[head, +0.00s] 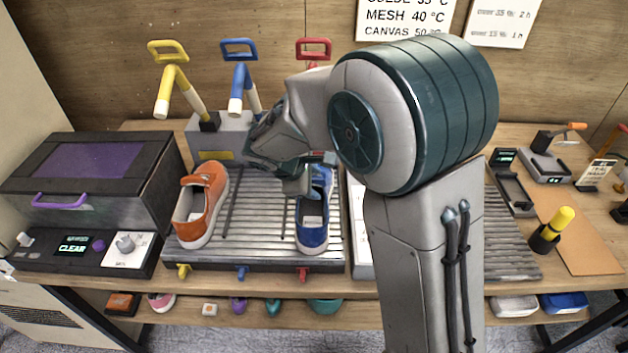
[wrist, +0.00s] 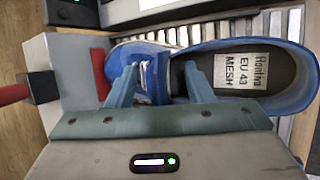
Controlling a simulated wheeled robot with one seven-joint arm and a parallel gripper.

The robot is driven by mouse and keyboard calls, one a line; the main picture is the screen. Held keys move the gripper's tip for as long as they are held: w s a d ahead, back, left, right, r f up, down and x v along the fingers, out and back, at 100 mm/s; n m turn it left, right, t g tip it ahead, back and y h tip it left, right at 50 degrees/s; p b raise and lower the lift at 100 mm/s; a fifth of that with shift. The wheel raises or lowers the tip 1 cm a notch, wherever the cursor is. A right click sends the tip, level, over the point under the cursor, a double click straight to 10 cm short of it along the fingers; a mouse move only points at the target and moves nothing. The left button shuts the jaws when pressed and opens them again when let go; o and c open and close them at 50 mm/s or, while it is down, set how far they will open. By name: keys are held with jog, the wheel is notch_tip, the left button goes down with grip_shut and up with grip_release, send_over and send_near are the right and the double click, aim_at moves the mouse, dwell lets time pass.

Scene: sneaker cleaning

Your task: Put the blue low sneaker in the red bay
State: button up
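The blue low sneaker (head: 313,232) lies in the right-hand bay of the slatted rack (head: 258,262), lined up with the red tab (head: 303,273) at its front. Its toe points to the back and its heel to the front. In the wrist view the blue sneaker (wrist: 285,100) shows an insole label reading EU 43 MESH, and a red plate (wrist: 102,75) stands by its toe. My gripper (wrist: 161,66) is open, its fingers apart on either side of the strap, with gaps to it. In the head view my arm hides part of the toe.
An orange sneaker (head: 200,205) stands in the left, yellow-tabbed bay. The middle, blue-tabbed bay looks empty. Yellow (head: 170,80), blue (head: 240,75) and red (head: 313,46) levers rise behind the rack. A dark box with a purple window (head: 90,165) stands at left.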

jog(key=s+d+p+v, duration=0.1)
jog(key=d+p+v, duration=0.1)
jog(key=v, duration=1.7)
jog(key=shift+r, duration=0.4)
jog(key=shift+d, duration=0.2)
jog(key=s+d+f+m+y, duration=0.2)
jog(key=s+d+m, duration=0.5)
jog(key=d+m, duration=0.1)
jog(key=s+d+f+m+g+y, duration=0.1)
jog(key=s+d+f+m+y, duration=0.2)
jog(key=s+d+m, duration=0.4)
jog(key=d+m, duration=0.1)
jog(key=d, duration=0.3)
jog(key=shift+d+g, duration=0.25)
jog(key=shift+g, duration=0.05)
jog(key=shift+w+f, duration=0.1)
jog(key=shift+f, duration=0.05)
